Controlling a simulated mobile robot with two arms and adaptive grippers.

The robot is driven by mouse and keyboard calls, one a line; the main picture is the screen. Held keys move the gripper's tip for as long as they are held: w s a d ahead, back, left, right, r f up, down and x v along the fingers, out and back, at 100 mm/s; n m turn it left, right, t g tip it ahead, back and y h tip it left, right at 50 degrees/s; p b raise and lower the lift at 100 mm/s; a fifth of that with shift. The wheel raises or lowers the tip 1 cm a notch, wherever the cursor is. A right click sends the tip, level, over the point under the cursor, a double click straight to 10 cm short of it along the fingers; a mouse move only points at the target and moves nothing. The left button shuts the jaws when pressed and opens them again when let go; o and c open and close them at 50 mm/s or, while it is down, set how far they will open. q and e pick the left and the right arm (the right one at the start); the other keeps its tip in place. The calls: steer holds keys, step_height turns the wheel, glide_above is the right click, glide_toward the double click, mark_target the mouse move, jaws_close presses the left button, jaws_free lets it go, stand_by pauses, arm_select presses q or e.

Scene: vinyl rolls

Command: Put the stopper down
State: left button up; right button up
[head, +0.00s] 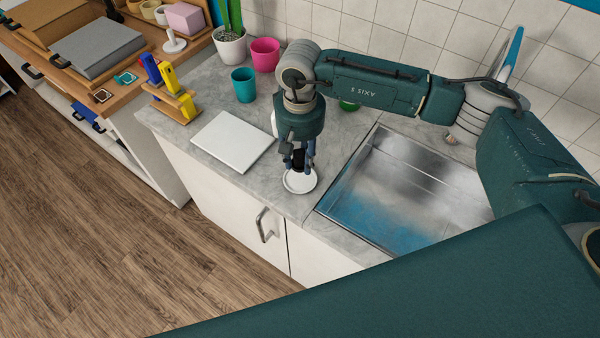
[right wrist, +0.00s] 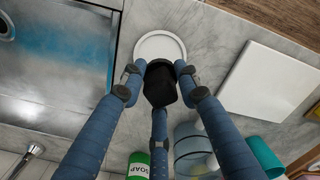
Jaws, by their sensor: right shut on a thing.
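The black stopper (right wrist: 160,84) is held between the fingers of my right gripper (right wrist: 158,80); it also shows in the head view (head: 298,160). The right gripper (head: 299,165) points down and is shut on it. A round white dish (right wrist: 160,45) lies on the counter below the stopper, and in the head view the dish (head: 300,182) is near the counter's front edge. I cannot tell whether the stopper touches the dish. A clear bluish vessel (right wrist: 190,142) stands behind the gripper, partly hidden by a finger. My left gripper is not in view.
The steel sink (head: 400,185) is right of the dish. A flat white board (head: 233,141) lies left of it. A teal cup (head: 244,85), a pink cup (head: 264,54) and a green soap container (right wrist: 138,165) stand farther back.

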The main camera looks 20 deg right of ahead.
mark_target(300, 179)
step_height(300, 179, down, 5)
steer(key=shift+f+b, duration=0.15)
steer(key=shift+b, duration=0.9)
steer(key=shift+f, duration=0.15)
steer(key=shift+f, duration=0.1)
steer(key=o, duration=1.1)
